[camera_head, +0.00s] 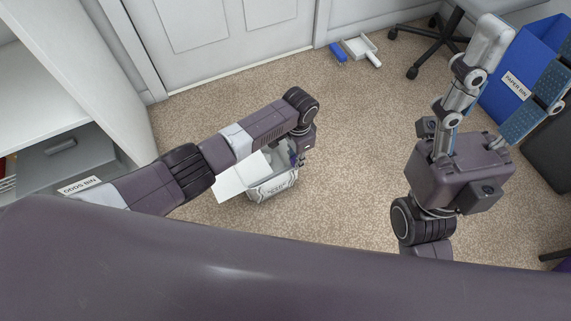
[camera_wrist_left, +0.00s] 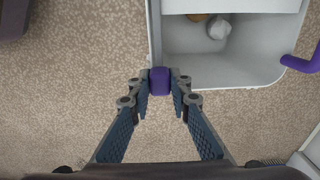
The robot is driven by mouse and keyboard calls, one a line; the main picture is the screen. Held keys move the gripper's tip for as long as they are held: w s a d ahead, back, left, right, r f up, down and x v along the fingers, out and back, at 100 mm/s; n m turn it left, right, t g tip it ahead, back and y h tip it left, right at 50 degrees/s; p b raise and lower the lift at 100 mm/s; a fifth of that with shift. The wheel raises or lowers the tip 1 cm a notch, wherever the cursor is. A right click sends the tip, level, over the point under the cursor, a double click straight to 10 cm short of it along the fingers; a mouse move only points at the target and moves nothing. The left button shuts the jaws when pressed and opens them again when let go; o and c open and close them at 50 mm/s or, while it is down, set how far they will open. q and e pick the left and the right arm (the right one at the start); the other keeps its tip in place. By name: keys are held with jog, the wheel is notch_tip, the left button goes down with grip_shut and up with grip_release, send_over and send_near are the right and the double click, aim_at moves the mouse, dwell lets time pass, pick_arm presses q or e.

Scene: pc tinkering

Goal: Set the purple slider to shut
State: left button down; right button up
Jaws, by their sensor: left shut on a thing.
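A purple slider (camera_wrist_left: 160,76) stands at the near left edge of a white-grey container (camera_wrist_left: 220,77) in the left wrist view. My left gripper (camera_wrist_left: 160,88) has its two fingertips closed on either side of it. In the head view the container (camera_head: 273,189) sits on the carpet below my left gripper (camera_head: 299,150), whose fingers are mostly hidden by the wrist. The slider cannot be made out clearly there. My right gripper (camera_head: 527,58) is raised at the right, with its fingers spread and nothing between them.
A second purple part, like a handle (camera_wrist_left: 301,64), sticks out from the container's right side. Crumpled items (camera_wrist_left: 218,28) lie inside. A blue paper bin (camera_head: 512,88) stands behind my right gripper. A grey odds bin (camera_head: 70,155) is at left. Carpet (camera_head: 350,130) between is clear.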

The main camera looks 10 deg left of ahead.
pick_arm(q)
jog(key=shift+w+d, duration=0.1)
jog(key=shift+w, duration=0.05)
jog(key=c, duration=1.8)
grip_release()
jog(key=shift+o, duration=0.2)
notch_tip(320, 180, up, 12)
